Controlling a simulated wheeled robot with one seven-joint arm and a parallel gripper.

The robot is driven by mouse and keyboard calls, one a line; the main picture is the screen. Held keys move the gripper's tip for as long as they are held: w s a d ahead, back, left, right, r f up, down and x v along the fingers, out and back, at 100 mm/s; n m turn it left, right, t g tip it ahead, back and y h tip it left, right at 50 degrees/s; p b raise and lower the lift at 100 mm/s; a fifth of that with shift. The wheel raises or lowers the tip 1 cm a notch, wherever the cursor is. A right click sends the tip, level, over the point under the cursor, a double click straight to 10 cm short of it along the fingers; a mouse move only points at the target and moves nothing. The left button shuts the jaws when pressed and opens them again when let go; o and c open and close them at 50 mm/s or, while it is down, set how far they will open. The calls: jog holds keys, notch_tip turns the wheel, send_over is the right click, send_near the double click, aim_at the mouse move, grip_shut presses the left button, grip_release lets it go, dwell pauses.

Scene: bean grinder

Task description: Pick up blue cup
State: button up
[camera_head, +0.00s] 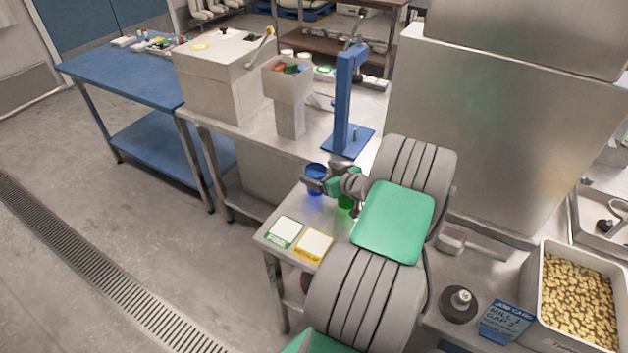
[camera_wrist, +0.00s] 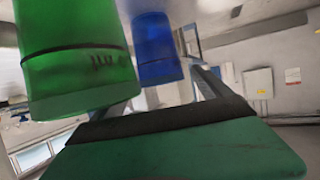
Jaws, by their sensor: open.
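The blue cup (camera_head: 316,172) stands near the left end of the metal table, partly hidden by my gripper (camera_head: 322,184). In the wrist view the blue cup (camera_wrist: 156,48) is at the upper middle, beyond the green cup. My gripper is open, with its fingers right at the blue cup. I cannot tell whether the cup is fully between them or touched. The green cup (camera_head: 346,202) is just below and to the right, mostly hidden by my wrist. It looms large and close at the left of the wrist view (camera_wrist: 78,62).
A white-and-green card (camera_head: 284,232) and a yellow card (camera_head: 313,244) lie in front of the cups. A blue press stand (camera_head: 345,110) and a grinder with a hopper (camera_head: 289,110) stand behind. A bean bin (camera_head: 580,300) is at the right.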

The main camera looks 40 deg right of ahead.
jog(key=shift+w+f, duration=0.15)
jog(key=shift+w, duration=0.15)
jog(key=shift+a, duration=0.1)
jog(key=c, duration=1.9)
notch_tip(320, 180, up, 10)
jog(key=shift+r+b, duration=0.1)
jog(key=shift+b, duration=0.6)
